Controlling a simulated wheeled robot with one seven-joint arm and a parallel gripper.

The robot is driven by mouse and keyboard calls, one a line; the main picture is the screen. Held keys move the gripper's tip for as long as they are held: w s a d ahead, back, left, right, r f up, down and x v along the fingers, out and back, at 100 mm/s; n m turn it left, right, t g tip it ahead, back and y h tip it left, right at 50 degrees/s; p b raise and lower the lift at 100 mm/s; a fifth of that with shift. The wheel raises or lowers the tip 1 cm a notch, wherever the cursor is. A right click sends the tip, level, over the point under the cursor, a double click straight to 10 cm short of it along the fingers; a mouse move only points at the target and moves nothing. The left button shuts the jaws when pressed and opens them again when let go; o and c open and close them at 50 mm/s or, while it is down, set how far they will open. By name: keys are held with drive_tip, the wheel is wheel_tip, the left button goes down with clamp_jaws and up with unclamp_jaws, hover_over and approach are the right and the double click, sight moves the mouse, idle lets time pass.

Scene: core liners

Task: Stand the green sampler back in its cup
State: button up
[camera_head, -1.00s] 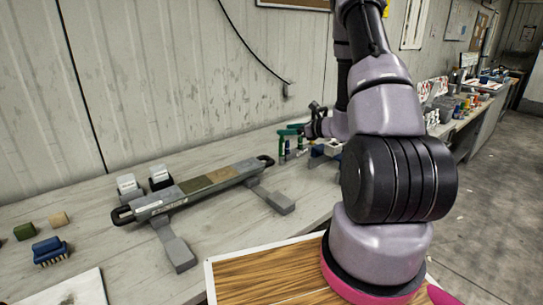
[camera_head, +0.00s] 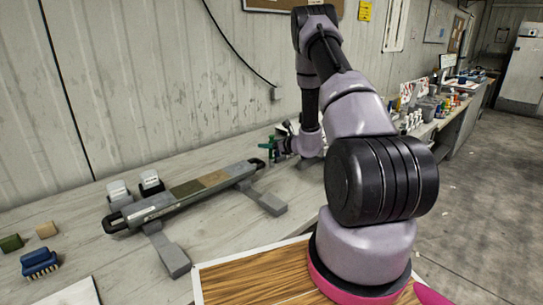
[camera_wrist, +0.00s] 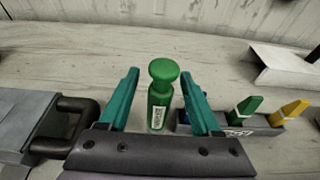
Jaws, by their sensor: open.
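The green sampler (camera_wrist: 160,100) has a round knob on top and a white label with a code on its body. It looks upright in the wrist view. My gripper (camera_wrist: 159,73) is open, with its two teal fingers on either side of the sampler and a visible gap at each side. In the head view my gripper (camera_head: 279,147) is low over the bench, and the sampler cannot be told clearly from the green fingers. I cannot make out the cup.
A grey holder with green and yellow tags (camera_wrist: 262,124) stands right of the fingers. A white box (camera_wrist: 287,66) lies behind it. A long core tray (camera_head: 190,193) with handles lies left of my gripper. A blue brush (camera_head: 40,262) lies at the bench's left.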

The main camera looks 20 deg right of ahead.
drive_tip(key=shift+w+a+f, duration=0.2)
drive_tip(key=shift+w+a, duration=0.05)
drive_tip(key=shift+w, duration=0.4)
clamp_jaws()
